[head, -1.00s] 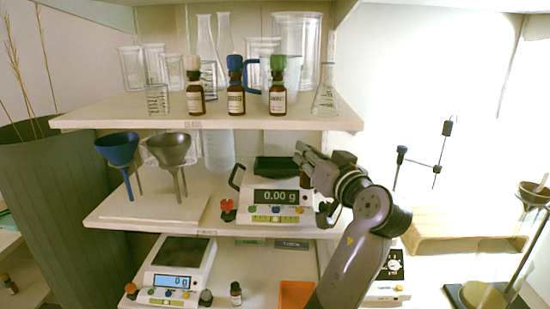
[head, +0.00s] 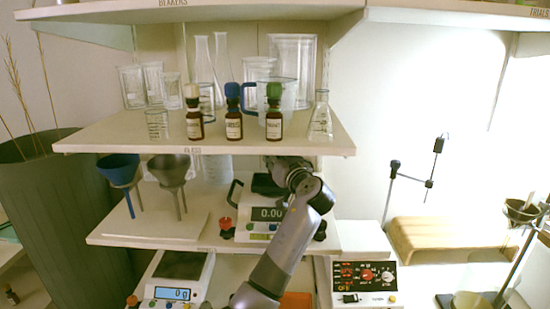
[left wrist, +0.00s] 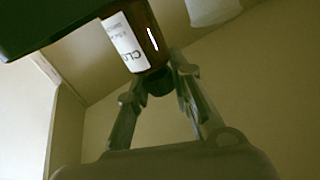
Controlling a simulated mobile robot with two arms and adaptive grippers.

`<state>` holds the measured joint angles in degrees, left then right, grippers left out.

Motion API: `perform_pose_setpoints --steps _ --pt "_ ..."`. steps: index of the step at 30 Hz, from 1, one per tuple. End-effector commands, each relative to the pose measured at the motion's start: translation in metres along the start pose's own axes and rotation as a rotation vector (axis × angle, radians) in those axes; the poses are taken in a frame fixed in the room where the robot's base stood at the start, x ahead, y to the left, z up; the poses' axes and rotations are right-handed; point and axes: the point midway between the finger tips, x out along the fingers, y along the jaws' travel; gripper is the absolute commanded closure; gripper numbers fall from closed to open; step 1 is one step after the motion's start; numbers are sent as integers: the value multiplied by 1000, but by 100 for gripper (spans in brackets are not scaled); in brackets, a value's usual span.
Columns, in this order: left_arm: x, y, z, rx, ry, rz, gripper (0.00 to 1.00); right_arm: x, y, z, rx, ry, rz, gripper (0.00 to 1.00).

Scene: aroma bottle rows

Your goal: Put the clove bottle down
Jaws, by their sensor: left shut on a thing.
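The clove bottle (left wrist: 124,36) is brown with a white label, of which the letters "CLO" show. In the left wrist view its dark cap is between the fingertips of my left gripper (left wrist: 158,76), which is shut on it. The label appears upside down there. In the head view my left wrist (head: 290,172) is in front of the balance on the middle shelf (head: 135,229). The fingers and the clove bottle are hidden behind it. My right gripper is not in view.
Three brown bottles with white (head: 194,118), blue (head: 233,116) and green (head: 273,115) caps stand on the upper shelf (head: 100,138), near glassware. The middle shelf holds two funnels (head: 172,171) and a balance (head: 265,213). Another balance (head: 175,280) stands below.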

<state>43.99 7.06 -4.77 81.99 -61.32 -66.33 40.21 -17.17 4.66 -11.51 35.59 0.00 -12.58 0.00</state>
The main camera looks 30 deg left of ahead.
Motion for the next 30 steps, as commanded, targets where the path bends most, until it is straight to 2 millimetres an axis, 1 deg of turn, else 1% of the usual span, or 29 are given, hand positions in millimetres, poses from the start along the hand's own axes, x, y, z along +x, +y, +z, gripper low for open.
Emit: perform_pose_setpoints --steps 1,4,11,14,15,24,30 --pt "0 0 4 4 0 -1 100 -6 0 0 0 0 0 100" --pt "0 2 12 1 1 0 100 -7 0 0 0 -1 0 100" --pt "0 2 13 -1 2 0 100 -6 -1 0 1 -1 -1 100" --pt "0 3 16 -1 2 0 100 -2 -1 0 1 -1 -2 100" --pt "0 3 16 -1 1 0 79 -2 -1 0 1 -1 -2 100" --pt "0 3 15 -1 1 0 59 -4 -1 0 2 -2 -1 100" --pt "0 3 15 -1 1 0 59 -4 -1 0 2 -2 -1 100"
